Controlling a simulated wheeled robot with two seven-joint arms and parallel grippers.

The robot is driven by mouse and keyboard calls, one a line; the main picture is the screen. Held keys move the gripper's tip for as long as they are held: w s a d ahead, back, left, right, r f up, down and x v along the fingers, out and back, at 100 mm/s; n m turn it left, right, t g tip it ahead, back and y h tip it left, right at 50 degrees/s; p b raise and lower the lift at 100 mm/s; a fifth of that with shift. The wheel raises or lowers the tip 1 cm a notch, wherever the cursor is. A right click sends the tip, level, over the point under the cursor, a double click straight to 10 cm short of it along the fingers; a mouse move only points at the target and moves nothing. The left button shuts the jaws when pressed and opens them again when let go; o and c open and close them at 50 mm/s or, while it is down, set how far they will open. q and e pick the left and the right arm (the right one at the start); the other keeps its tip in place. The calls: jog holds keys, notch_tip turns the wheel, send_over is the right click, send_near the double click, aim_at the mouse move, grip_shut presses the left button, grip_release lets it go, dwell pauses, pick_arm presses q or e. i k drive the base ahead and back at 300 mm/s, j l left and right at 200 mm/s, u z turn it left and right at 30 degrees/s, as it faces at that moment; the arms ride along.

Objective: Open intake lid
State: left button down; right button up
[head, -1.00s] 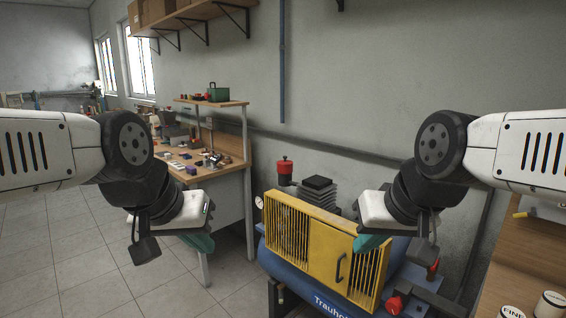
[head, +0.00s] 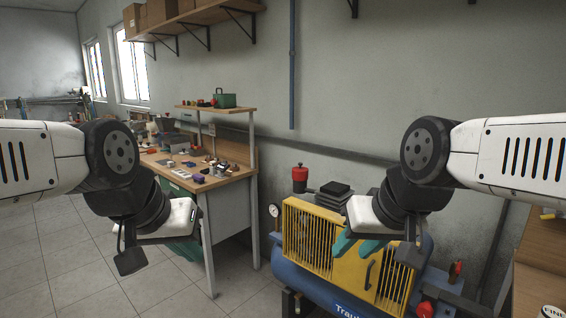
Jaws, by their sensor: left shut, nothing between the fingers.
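A blue compressor (head: 300,277) stands on the floor at lower centre right, with a yellow slatted guard (head: 308,236) along its front. A yellow panel with a dark handle (head: 367,275) is set in the guard and looks closed. Behind it are a black ribbed block with a flat top (head: 335,188) and a red-capped cylinder (head: 299,180). I cannot tell which part is the intake lid. My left gripper (head: 186,250) is shut and empty, left of the compressor. My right gripper (head: 356,246) has its teal fingers apart, in front of the guard in the picture; contact cannot be told.
A workbench (head: 225,178) with small parts and a green toolbox on its shelf stands behind my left gripper. A wooden surface (head: 540,275) is at the right edge. A red knob (head: 425,309) sits near the compressor's right end. The tiled floor at left is clear.

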aim_at(299, 175)
jog(key=i+j, duration=0.15)
jog(key=j, duration=0.2)
jog(key=i+j, duration=0.1)
jog(key=j, duration=0.25)
jog(key=i+j+z, duration=0.1)
jog(key=j, duration=0.25)
jog(key=i+j, duration=0.15)
jog(key=j, duration=0.2)
jog(key=i+j, duration=0.1)
jog(key=j, duration=0.25)
jog(key=i+j+z, duration=0.1)
jog(key=j, duration=0.25)
jog(key=i+j, duration=0.2)
jog(key=i, duration=0.3)
jog(key=i+j+z, duration=0.15)
jog(key=i, duration=0.3)
jog(key=i+l, duration=0.3)
jog(key=i, duration=0.15)
jog(key=i+l, duration=0.3)
jog(key=i, duration=0.2)
jog(key=k+z, duration=0.05)
